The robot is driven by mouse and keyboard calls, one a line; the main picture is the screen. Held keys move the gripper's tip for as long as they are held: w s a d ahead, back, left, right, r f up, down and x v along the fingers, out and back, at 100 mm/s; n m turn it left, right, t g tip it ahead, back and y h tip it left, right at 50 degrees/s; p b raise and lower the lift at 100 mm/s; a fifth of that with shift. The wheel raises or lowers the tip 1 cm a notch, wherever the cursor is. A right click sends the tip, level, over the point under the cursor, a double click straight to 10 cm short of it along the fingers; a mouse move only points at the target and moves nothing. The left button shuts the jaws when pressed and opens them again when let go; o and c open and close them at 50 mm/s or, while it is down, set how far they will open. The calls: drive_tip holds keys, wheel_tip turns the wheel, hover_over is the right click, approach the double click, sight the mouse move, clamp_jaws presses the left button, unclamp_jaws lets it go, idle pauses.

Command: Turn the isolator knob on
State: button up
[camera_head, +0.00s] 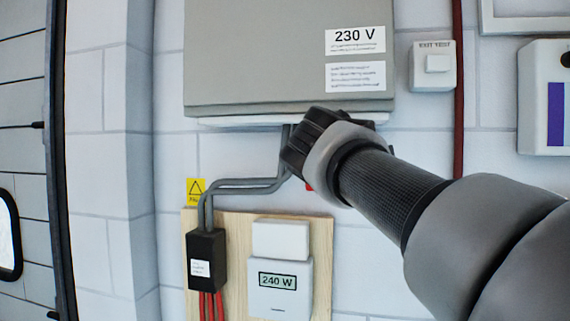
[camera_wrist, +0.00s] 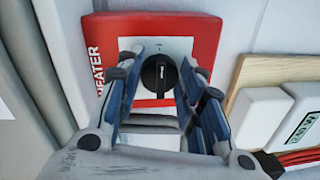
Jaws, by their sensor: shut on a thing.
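The isolator knob (camera_wrist: 160,76) is a round black knob with a raised grip bar. It sits on a pale plate inside a red panel (camera_wrist: 205,36) lettered "HEATER" in the wrist view. The grip bar stands close to upright in that view. My gripper (camera_wrist: 158,62) has its two blue-padded fingers on either side of the knob and is shut on it. In the head view my arm's end hides the knob and most of the red panel; only a sliver of red (camera_head: 309,187) shows.
A grey box marked 230 V (camera_head: 260,60) hangs just above my gripper. Grey cables (camera_head: 245,184) run down left to a black box (camera_head: 206,255) on a wooden board (camera_head: 325,235). A meter reading 240 W (camera_head: 280,295) is beside it. A small switch box (camera_head: 433,80) is at right.

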idle(0.4)
drive_tip(key=o, duration=1.1)
drive_tip(key=shift+c, duration=0.2)
drive_tip(key=v, duration=1.2)
